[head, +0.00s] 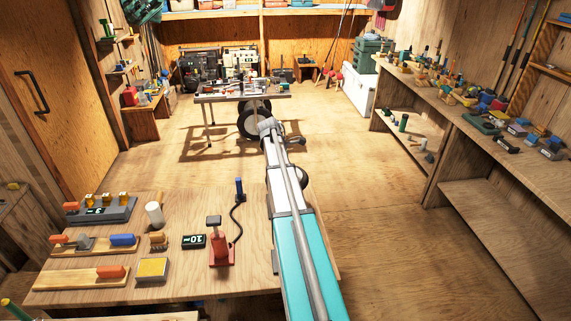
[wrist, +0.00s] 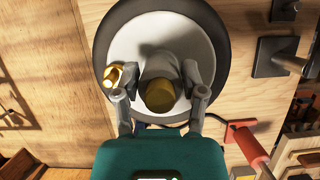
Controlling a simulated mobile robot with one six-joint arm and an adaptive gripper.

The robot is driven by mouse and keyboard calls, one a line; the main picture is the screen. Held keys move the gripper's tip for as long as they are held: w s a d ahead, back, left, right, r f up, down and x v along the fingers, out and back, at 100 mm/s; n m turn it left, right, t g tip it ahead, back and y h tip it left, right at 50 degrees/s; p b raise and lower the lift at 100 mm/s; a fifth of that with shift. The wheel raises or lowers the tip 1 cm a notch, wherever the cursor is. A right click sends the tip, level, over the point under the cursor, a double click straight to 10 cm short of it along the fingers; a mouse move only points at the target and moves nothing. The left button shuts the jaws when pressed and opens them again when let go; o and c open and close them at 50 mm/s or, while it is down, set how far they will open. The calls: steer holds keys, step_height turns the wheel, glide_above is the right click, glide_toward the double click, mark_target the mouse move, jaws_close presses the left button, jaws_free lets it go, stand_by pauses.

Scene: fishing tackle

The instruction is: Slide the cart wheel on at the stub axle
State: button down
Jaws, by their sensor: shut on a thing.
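The cart wheel has a dark tyre and a pale disc. In the wrist view the wheel (wrist: 128,42) fills the upper middle, face toward the camera. My gripper (wrist: 160,92) has a finger on each side of its grey hub, which has a brass-coloured round centre. A small brass piece (wrist: 116,73) shows beside the left finger; I cannot tell whether it belongs to the wheel. In the head view the dark wheel (head: 246,120) is at the far end of my arm, partly hidden by it. I cannot make out the stub axle with certainty.
A metal-legged table (head: 285,97) with small items stands just beyond the wheel. A workbench (head: 140,205) with a red pump (head: 220,245) is at the near left. A long bench (head: 505,165) lines the right wall. The floor between is clear.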

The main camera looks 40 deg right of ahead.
steer(key=shift+w+a+r, duration=0.2)
steer(key=shift+w+a, duration=0.05)
steer(key=shift+w, duration=0.25)
steer(key=shift+f, duration=0.2)
steer(key=shift+f+b, duration=2.7)
steer(key=shift+b, duration=0.15)
steer(key=shift+f+b, duration=2.85)
stand_by(1.0)
steer(key=shift+c, duration=0.4)
jaws_free()
steer(key=shift+r, duration=0.1)
